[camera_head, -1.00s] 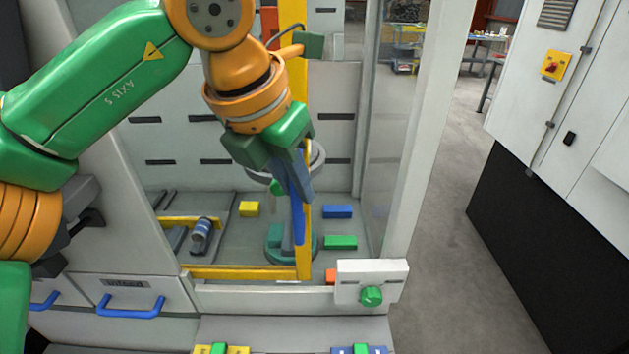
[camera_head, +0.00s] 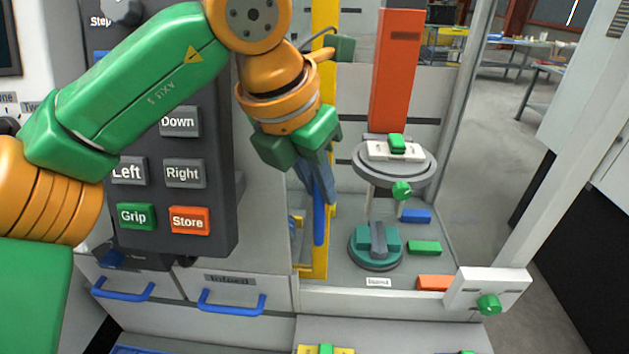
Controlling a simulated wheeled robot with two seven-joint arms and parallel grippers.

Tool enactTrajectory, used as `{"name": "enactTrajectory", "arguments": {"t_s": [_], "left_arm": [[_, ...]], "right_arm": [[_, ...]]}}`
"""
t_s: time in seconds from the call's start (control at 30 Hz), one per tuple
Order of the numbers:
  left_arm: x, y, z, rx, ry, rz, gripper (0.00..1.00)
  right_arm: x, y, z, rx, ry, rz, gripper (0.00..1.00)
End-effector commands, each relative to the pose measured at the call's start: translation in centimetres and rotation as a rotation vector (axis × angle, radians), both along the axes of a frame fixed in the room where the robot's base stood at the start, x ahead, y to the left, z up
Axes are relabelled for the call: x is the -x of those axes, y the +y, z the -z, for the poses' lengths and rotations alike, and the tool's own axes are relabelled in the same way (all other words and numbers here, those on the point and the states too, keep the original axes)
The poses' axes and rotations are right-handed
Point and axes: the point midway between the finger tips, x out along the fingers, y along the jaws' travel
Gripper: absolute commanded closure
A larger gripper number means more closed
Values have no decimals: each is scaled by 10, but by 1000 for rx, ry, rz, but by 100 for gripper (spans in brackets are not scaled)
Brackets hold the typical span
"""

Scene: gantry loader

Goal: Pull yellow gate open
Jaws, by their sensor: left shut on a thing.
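The yellow gate (camera_head: 325,262) shows as an upright post and a short piece of bottom rail at the left of the cell opening. The rest of it is hidden behind the dark button panel. A long blue handle (camera_head: 319,228) stands upright on the post. My left gripper (camera_head: 315,185) is shut on the upper part of this handle, and its fingers partly hide it. The opening to the right of the post is uncovered. My right gripper is not in view.
The button panel (camera_head: 178,120) hangs close to my left arm. Inside the cell are a red-orange column (camera_head: 396,75), a round grey plate (camera_head: 372,172), a teal round fixture (camera_head: 376,246) and coloured blocks. Blue-handled drawers (camera_head: 230,300) lie below; open floor shows at right.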

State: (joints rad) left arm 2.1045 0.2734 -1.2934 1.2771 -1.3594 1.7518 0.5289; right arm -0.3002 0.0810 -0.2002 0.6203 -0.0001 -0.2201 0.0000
Motion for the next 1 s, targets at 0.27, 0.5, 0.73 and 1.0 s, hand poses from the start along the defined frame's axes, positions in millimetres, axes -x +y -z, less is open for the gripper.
{"name": "enactTrajectory", "arguments": {"t_s": [0.27, 0.5, 0.73, 1.0], "left_arm": [[0, 0, -1, 2, -2, -1, 75], [0, 0, -1, 1, -1, -1, 50], [3, 2, -12, 1, -3, -3, 50], [20, 13, -62, 1, -2, -3, 50]], "right_arm": [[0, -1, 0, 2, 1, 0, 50], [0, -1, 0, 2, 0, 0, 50], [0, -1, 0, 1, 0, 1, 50], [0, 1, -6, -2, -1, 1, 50]]}}
